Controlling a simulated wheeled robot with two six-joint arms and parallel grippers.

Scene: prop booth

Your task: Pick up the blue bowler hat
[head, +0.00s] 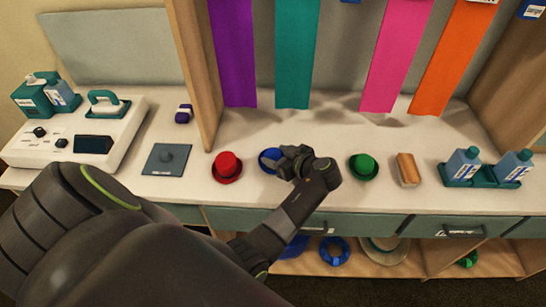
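A blue bowler hat (266,160) sits on the white counter, between a red hat (227,166) and a green hat (363,166). Only its left part shows; my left gripper (289,160) covers the rest. The gripper is over the hat's right side in the picture. Whether it touches the hat, and how far its fingers are apart, cannot be made out. My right gripper is not in view.
A brown block (407,170) and a green tray (480,180) with two bottles stand to the right. A dark square pad (167,159) and a white console (62,150) are on the left. Coloured strips hang behind. More hats lie on the shelf below (425,262).

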